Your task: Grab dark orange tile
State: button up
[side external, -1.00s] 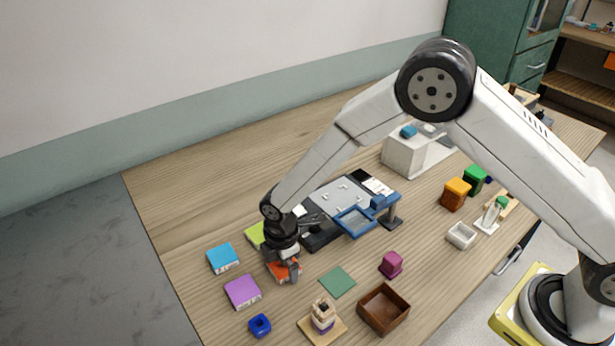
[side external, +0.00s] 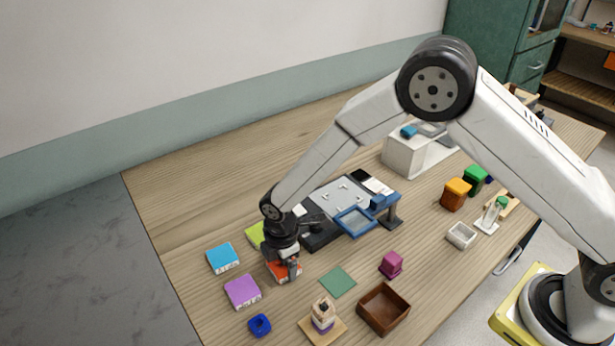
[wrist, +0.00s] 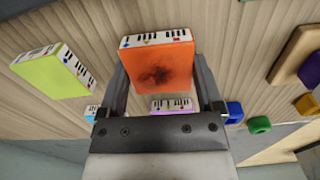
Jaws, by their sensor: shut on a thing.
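The dark orange tile (wrist: 158,70) sits between the two fingers of my gripper (wrist: 160,90) in the wrist view. It has a dark smudge on its face and piano-key markings on its edge. In the side view, my gripper (side external: 284,268) points down over the orange tile (side external: 277,272), which it partly hides. The gripper is shut on the tile. The tile is at or very near the table; any gap under it cannot be told.
A blue tile (side external: 222,258), a purple tile (side external: 242,291) and a lime tile (side external: 255,234) lie close around. A green square (side external: 338,281), a brown box (side external: 383,309), a blue ring-like block (side external: 260,325) and a black device (side external: 318,238) stand nearby.

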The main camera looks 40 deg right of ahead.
jog(key=shift+r, duration=0.45)
jog(key=s+d+r, duration=0.5)
jog(key=s+r, duration=0.7)
jog(key=s, duration=0.1)
